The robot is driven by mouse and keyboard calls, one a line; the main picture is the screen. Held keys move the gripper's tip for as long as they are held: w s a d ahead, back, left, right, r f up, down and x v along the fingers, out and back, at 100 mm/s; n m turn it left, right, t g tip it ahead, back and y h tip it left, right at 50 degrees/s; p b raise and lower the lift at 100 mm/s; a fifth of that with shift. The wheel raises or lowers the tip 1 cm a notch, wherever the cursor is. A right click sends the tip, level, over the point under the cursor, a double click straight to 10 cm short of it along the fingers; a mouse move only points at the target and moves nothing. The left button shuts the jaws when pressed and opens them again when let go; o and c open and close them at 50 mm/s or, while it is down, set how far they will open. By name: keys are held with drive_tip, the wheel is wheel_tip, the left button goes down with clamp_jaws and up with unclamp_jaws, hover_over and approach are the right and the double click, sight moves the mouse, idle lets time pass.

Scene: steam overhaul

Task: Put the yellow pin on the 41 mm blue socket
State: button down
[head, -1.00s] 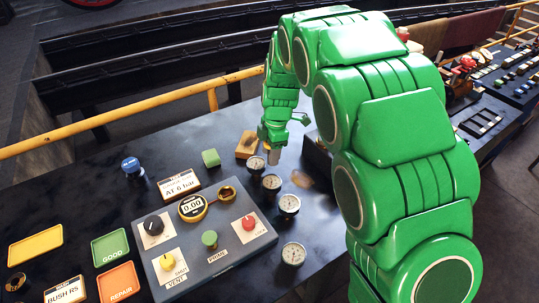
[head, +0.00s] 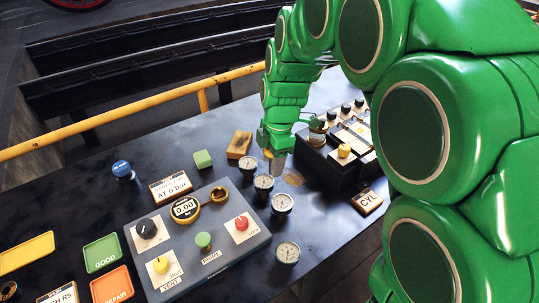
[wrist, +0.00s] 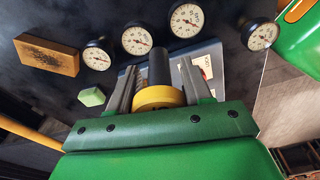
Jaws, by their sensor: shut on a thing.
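My gripper (head: 277,165) points down above the dark bench, just right of the row of gauges. In the wrist view my gripper (wrist: 158,85) is shut on a black-and-yellow piece (wrist: 157,98). That piece has a black cylinder with a thick yellow ring at the near end, and sits between the two grey fingers. In the head view it is hard to make out. A dark piece with a blue top (head: 122,169) stands upright at the bench's far left, well apart from my gripper. I cannot read any size mark on it.
Several round gauges (head: 264,184) stand near my gripper. A grey control panel (head: 225,255) lies left of them. A black rack (head: 312,160) with a yellow knob (head: 344,151) is at right. A wooden block (head: 239,145) and green block (head: 203,159) lie behind; a yellow rail (head: 150,107) runs behind the bench.

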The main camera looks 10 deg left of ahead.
drive_tip(key=shift+s+d+r, duration=0.25)
drive_tip(key=shift+s+r, duration=0.1)
drive_tip(key=shift+s, duration=0.15)
drive_tip(key=a+r, duration=0.3)
drive_tip(key=a, duration=0.6)
drive_tip(key=a+r, duration=0.2)
drive_tip(key=a, duration=0.7)
drive_tip(key=s+a+r, duration=0.2)
drive_tip(key=s+a, duration=0.3)
drive_tip(key=a, duration=0.4)
drive_tip(key=s+a+r, duration=0.2)
drive_tip(key=s+a, duration=0.2)
drive_tip(key=a, duration=0.4)
drive_tip(key=shift+w+a+f, duration=1.15)
drive_tip(key=shift+a+f, duration=0.45)
drive_tip(key=shift+a, duration=0.35)
drive_tip(key=shift+w+a+f, duration=1.2)
drive_tip(key=shift+a+f, duration=0.35)
drive_tip(key=shift+a, duration=0.4)
drive_tip(key=shift+w+a+f, duration=1.15)
drive_tip(key=shift+a+f, duration=0.45)
drive_tip(key=shift+a, duration=0.35)
drive_tip(key=shift+a+f, duration=0.1)
drive_tip(key=shift+f, duration=0.05)
